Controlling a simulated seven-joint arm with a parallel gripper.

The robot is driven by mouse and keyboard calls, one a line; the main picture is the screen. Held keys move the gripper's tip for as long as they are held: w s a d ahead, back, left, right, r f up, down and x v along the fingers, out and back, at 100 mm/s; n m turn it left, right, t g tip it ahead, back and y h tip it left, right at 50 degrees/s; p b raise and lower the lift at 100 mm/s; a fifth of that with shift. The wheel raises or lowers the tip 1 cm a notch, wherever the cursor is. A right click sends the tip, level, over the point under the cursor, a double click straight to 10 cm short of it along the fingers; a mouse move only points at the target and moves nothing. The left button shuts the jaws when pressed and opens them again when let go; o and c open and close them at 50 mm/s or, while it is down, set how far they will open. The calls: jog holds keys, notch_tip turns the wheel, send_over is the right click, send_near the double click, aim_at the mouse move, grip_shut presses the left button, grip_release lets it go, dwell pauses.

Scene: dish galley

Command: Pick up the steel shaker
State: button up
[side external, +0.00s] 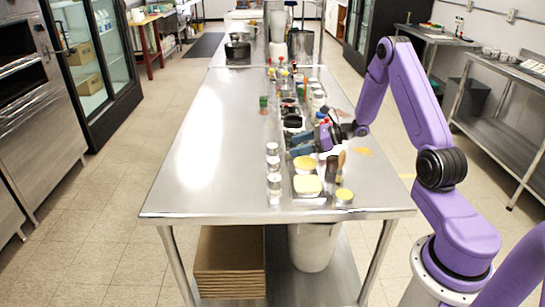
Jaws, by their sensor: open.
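Several small silver containers that look like steel shakers stand in a line on the steel table, at the left edge of the cluttered strip: a far one (272,148), a middle one (273,164) and a near one (274,184). I cannot tell which is the task's steel shaker. My gripper (300,144) is open, low over the cluttered strip, with its fingers pointing left toward the far silver container. A gap seems to separate the fingertips from it. What lies between or under the fingers is too small to make out.
Tubs with yellow tops (307,185) stand close in front of my gripper, and dark round containers (292,121) stand behind it. A small green-and-red container (263,104) stands farther back. The left side of the steel table (205,150) is clear.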

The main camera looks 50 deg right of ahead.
jog(key=x, duration=1.1)
jog(key=shift+w+a+r, duration=0.1)
jog(key=shift+a, duration=0.05)
jog(key=c, duration=1.1)
